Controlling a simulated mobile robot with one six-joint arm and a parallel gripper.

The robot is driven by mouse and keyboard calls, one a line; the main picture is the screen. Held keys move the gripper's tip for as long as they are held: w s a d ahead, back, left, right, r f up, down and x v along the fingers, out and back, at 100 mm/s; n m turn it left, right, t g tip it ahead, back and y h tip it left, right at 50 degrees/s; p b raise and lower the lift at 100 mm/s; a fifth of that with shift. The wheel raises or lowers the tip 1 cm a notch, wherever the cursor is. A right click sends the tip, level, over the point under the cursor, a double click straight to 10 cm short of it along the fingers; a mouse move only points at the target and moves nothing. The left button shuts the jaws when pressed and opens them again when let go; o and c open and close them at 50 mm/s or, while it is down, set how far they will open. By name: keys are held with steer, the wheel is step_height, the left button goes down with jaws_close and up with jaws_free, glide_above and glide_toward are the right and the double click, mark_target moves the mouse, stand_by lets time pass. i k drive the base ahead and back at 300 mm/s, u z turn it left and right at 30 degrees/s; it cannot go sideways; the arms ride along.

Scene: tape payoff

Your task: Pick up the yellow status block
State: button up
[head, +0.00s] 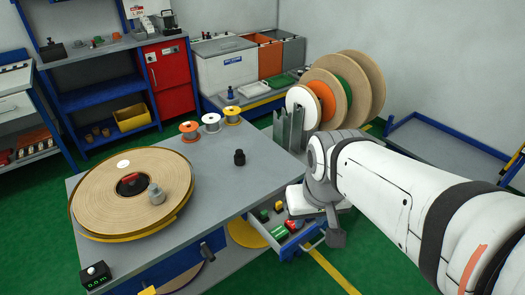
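An open drawer (313,242) under the grey worktable (252,180) holds several small coloured blocks. I cannot tell which is the status block. A green block (279,232) and a red block (293,225) lie in front of them. My gripper (336,238) hangs over the drawer's right side, right of and apart from the yellow pieces. Its fingers are not clear enough to tell open from shut. My wrist hides part of the drawer.
A large tape reel (100,200) with a grey weight (156,194) fills the table's left. A black knob (239,157) and small spools (211,122) stand on the table. Upright grey plates (281,128) and large rolls (362,85) stand behind my arm.

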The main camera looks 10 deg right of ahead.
mark_target(278, 209)
steer(key=u, duration=2.35)
steer(key=k, duration=0.85)
steer(key=z, duration=1.4)
steer(key=i, duration=1)
steer(key=z, duration=0.05)
